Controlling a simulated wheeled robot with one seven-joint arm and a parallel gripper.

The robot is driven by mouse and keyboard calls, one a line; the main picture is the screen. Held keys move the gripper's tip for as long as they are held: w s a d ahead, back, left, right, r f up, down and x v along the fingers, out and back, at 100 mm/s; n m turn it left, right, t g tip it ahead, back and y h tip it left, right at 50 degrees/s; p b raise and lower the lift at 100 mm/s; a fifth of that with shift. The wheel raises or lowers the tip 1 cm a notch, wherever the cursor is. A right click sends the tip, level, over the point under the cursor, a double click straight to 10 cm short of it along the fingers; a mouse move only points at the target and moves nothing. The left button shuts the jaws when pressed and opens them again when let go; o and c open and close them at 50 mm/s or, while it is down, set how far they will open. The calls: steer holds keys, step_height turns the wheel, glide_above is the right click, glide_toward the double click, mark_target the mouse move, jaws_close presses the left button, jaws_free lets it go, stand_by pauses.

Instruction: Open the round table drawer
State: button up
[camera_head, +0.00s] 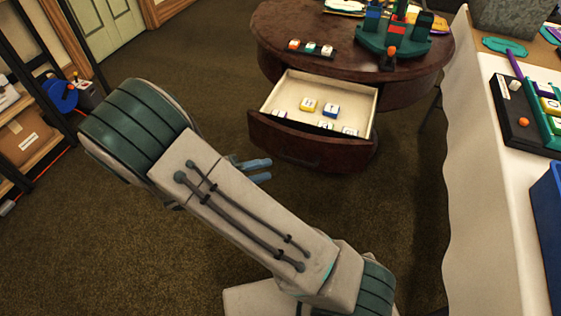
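The round table (290,25) is dark reddish-brown wood and stands at the top centre. Its drawer (310,143) is pulled well out, with a curved dark front and a pale inside. Several small lettered blocks, yellow, blue and white, lie in it. The rest of my gripper is hidden behind my arm.
On the tabletop are a green stand (395,42) with coloured pieces and a dark strip of blocks (311,49). A white-clothed table (490,200) with a blue bin (549,215) fills the right side. Shelves (30,140) stand at left. Carpet is clear around the drawer.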

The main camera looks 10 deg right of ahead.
steer(key=shift+v, duration=1.45)
steer(key=shift+r, duration=0.1)
steer(key=s+d+r+m+y+p, duration=0.1)
steer(key=s+d+r+y+p, duration=0.2)
steer(key=r+y+p, duration=0.2)
steer(key=s+d+r+m+y+p, duration=0.1)
steer(key=s+d+r+y+p, duration=0.3)
steer(key=r+p, duration=0.6)
steer(key=s+d+r+m+y+p, duration=0.2)
steer(key=s+d+r+y+p, duration=0.2)
steer(key=r, duration=1.8)
steer(key=y+p, duration=0.3)
steer(key=p, duration=0.1)
steer(key=shift+s+r+p, duration=0.25)
steer(key=shift+r+p, duration=0.05)
steer(key=shift+r, duration=0.1)
